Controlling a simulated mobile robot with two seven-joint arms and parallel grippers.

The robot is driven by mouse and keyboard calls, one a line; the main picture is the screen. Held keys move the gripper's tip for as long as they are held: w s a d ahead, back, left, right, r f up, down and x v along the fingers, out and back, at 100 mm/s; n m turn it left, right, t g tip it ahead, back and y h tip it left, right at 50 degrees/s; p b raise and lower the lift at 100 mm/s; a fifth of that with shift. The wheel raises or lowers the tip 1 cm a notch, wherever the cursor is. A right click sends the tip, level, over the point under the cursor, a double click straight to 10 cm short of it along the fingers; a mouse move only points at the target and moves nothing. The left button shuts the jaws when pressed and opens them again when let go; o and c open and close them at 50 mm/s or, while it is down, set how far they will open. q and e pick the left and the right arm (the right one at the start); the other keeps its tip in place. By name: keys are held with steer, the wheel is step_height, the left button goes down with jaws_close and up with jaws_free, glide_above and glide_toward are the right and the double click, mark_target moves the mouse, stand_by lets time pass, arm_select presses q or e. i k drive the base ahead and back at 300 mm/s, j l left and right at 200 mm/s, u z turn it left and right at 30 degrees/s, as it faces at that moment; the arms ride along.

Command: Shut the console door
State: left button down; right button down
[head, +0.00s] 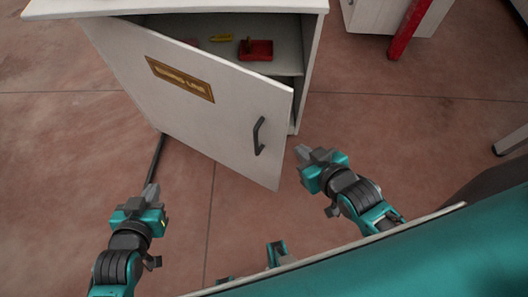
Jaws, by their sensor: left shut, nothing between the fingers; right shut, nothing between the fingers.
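The white console door (190,100) stands part open in the head view, hinged at its left and swung out toward me. It bears a brown and gold label plate (180,79) and a dark bar handle (258,136) near its free right edge. The console (312,45) behind it shows an open inside at the right. My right gripper (301,152) is shut and empty, just right of the door's free edge, with a small apparent gap. My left gripper (152,189) is shut and empty, below and left of the door.
A red tray-like object (256,50) and a yellow item (221,38) lie on the shelf inside the console. A red post (408,30) stands before a white cabinet at the upper right. Reddish floor (400,115) is clear to the right.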

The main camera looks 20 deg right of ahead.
mark_target(238, 117)
steer(key=j+z, duration=0.35)
steer(key=j, duration=0.5)
steer(key=j+z, duration=0.35)
steer(key=j, duration=0.5)
